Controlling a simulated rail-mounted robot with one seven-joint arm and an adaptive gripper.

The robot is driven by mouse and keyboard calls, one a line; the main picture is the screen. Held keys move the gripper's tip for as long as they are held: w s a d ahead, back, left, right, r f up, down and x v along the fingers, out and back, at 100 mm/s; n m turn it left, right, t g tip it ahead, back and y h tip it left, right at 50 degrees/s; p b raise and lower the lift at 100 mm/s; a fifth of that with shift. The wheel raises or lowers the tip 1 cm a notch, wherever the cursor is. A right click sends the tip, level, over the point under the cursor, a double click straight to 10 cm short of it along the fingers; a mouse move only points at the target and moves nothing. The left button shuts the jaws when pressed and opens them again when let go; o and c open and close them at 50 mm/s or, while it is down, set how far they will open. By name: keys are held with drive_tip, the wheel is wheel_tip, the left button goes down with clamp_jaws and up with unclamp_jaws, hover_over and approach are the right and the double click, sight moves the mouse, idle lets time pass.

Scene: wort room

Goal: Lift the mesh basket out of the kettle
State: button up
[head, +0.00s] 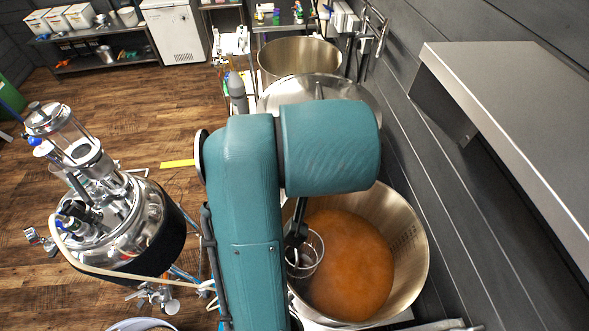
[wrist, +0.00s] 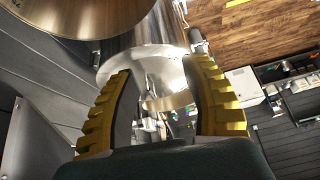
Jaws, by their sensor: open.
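The kettle (head: 408,235) is a wide steel pot holding orange-brown liquid, at the lower right in the head view. The mesh basket (head: 316,262) shows as a small round wire rim at the left side of the liquid, inside the kettle. My arm hides part of it, and a dark part stands above it; I cannot tell whether that is its handle or my gripper. In the wrist view my gripper (wrist: 160,75) has its two yellow ribbed fingers spread wide, with nothing clearly held between them. The basket is not clearly visible there.
More steel kettles (head: 298,55) stand in line behind. A grey shelf (head: 490,95) juts from the dark wall at right. A steel vessel with fittings (head: 125,225) stands at left. Wooden floor (head: 150,110) is open between it and the back bench.

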drive_tip(key=f+b, duration=0.1)
drive_tip(key=f, duration=1)
drive_tip(key=f+b, duration=0.1)
drive_tip(key=f, duration=1)
drive_tip(key=f+b, duration=0.2)
drive_tip(key=f, duration=0.9)
drive_tip(key=shift+s+a, duration=0.35)
drive_tip(key=shift+a, duration=0.05)
clamp_jaws()
drive_tip(key=shift+r, duration=0.1)
